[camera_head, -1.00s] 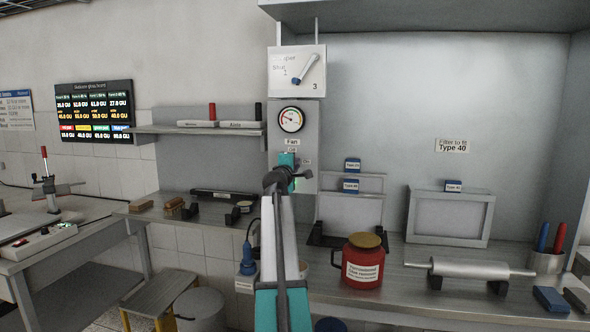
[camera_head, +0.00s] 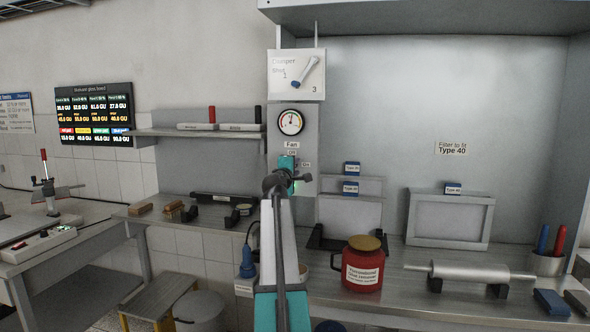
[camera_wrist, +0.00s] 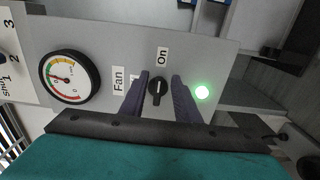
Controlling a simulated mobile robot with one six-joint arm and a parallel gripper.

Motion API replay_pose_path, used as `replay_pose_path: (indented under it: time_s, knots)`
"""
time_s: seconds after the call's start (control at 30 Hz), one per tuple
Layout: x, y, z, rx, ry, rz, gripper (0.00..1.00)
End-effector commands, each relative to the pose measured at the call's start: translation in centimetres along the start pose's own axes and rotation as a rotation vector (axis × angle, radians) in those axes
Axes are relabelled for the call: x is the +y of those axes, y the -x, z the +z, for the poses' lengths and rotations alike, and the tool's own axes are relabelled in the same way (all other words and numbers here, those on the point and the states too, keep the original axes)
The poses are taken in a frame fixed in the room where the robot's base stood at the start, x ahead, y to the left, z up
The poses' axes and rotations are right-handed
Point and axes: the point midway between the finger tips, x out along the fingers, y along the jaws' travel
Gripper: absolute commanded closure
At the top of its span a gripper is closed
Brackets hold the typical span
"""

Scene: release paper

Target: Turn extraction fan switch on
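The fan switch (camera_wrist: 158,88) is a small black knob with a white mark, on a grey panel (camera_wrist: 225,72). In the wrist view its mark lines up toward the "On" label (camera_wrist: 162,56). My gripper (camera_wrist: 160,77) is open, with one dark finger on each side of the knob and visible gaps between. A green lamp (camera_wrist: 202,92) beside it is lit. In the head view my gripper (camera_head: 287,170) is in front of the panel below the "Fan" label (camera_head: 292,145) and hides the knob.
A round gauge (camera_head: 291,121) sits above the switch, its needle near upright. A damper box (camera_head: 297,72) with a lever is above it. A red jar (camera_head: 362,264) stands on the counter right of my arm. A shelf (camera_head: 200,131) juts out at left.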

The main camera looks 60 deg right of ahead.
Motion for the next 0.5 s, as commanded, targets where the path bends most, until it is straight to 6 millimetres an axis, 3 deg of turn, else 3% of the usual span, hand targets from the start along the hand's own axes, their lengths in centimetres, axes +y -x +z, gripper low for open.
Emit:
replay_pose_path:
  time_s: [0.5]
  knots:
    - [-0.1, 4.7, 0.0, 0.001, 0.0, 0.0, 0.71]
